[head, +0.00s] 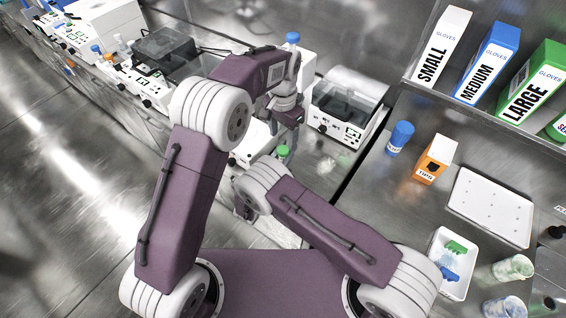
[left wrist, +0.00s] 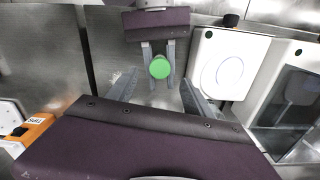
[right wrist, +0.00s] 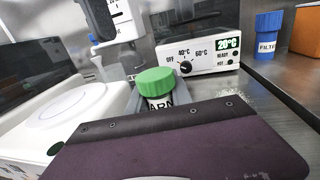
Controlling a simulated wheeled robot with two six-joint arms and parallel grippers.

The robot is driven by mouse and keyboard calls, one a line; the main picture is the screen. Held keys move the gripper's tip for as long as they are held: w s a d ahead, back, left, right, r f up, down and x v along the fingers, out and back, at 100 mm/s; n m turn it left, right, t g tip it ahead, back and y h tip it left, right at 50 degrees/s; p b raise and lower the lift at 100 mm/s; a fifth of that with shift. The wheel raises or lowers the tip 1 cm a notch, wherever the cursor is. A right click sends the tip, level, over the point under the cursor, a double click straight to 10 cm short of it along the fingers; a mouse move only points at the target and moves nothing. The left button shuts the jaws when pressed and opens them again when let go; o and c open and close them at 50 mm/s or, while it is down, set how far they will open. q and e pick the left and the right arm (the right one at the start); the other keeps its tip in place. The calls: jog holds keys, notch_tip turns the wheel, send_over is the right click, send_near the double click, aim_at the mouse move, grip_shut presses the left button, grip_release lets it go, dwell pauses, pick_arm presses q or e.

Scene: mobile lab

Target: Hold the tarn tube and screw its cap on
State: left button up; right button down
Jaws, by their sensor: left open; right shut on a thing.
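The tarn tube (right wrist: 161,103) stands upright with part of its label showing in the right wrist view. Its green cap (right wrist: 155,82) sits on top; how tightly it is seated I cannot tell. The cap also shows in the head view (head: 283,151) and from above in the left wrist view (left wrist: 159,67). My right gripper (left wrist: 159,80) is shut on the tube, with one finger on each side below the cap. My left gripper (head: 291,120) is open and empty above the cap, pointing down. In the left wrist view the cap shows beyond its spread fingers, apart from them.
A white heater with a dial and display (right wrist: 200,54) stands behind the tube. A white device with a round plate (left wrist: 222,72) is close beside it. A blue filter bottle (head: 400,137), an orange tips box (head: 437,158) and a white tray (head: 490,207) stand on the bench to the right.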

aim_at(281, 159)
pick_arm(q)
notch_tip(281, 159, up, 7)
jog(key=shift+f, duration=0.2)
pick_arm(e)
jog(key=c, duration=1.1)
grip_release()
jog(key=b+v, duration=0.1)
jog(key=v, duration=0.7)
jog(key=shift+f+b, duration=0.1)
jog(key=shift+b, duration=0.2)
pick_arm(q)
jog(key=shift+f, duration=0.85)
pick_arm(e)
jog(key=shift+s+a, duration=0.3)
jog(key=shift+s, duration=0.2)
